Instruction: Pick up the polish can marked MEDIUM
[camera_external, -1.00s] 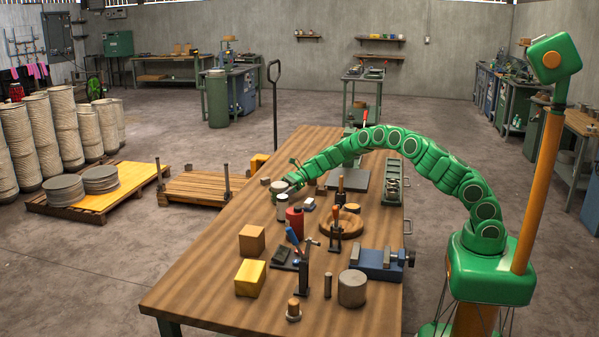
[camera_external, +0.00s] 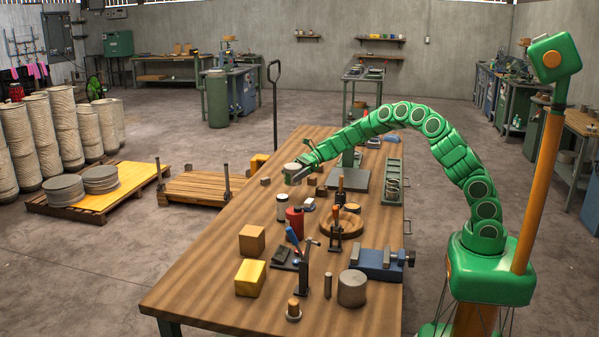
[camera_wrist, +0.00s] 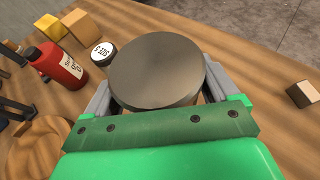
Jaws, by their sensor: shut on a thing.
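My gripper (camera_wrist: 157,105) is shut on a polish can (camera_wrist: 157,68) with a wide, plain grey-brown round top. Its two grey fingers clasp the can's sides. No label on the held can shows, so I cannot read its grade. In the external view my gripper (camera_external: 294,172) holds the can (camera_external: 291,168) above the far left part of the workbench. Another can (camera_wrist: 103,53), pale with a dark rim and lettering too small to read, stands on the bench; it also shows in the external view (camera_external: 282,207).
A red bottle (camera_wrist: 62,66), a yellow block (camera_wrist: 51,27) and a tan block (camera_wrist: 83,26) stand on the wooden bench (camera_external: 205,282). A round wooden dish (camera_external: 341,229), clamps and a blue vise (camera_external: 380,262) sit nearer. A small block (camera_wrist: 303,93) lies to the right in the wrist view.

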